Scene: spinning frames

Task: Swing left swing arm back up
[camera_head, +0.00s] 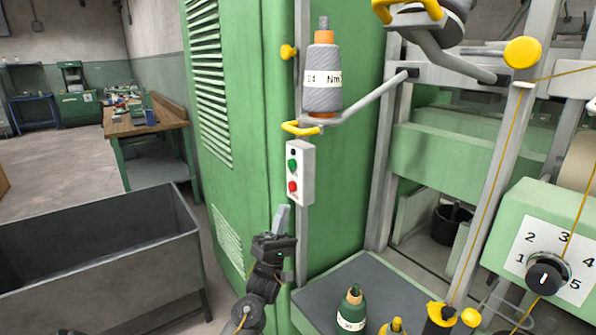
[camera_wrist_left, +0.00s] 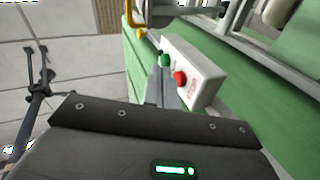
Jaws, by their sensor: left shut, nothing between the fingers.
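The left swing arm (camera_head: 372,98) is a grey bar that slants down to the left from a pivot on the machine frame. Its outer end has a yellow loop handle (camera_head: 302,128) and bears an upright grey yarn cone (camera_head: 323,80) with orange ends and a printed label. My left gripper (camera_head: 282,217) is shut and empty, pointing up below the control box and well below the handle. In the left wrist view the fingers (camera_wrist_left: 166,88) lie beside the control box, with part of a yellow handle (camera_wrist_left: 134,24) beyond. My right gripper is not in view.
A white control box (camera_head: 300,173) with green and red buttons is on a post just above my left gripper. A green cabinet (camera_head: 232,100) stands behind. A grey bin (camera_head: 100,262) is at left. A dark-topped surface (camera_head: 350,280) holds a green cone (camera_head: 352,308).

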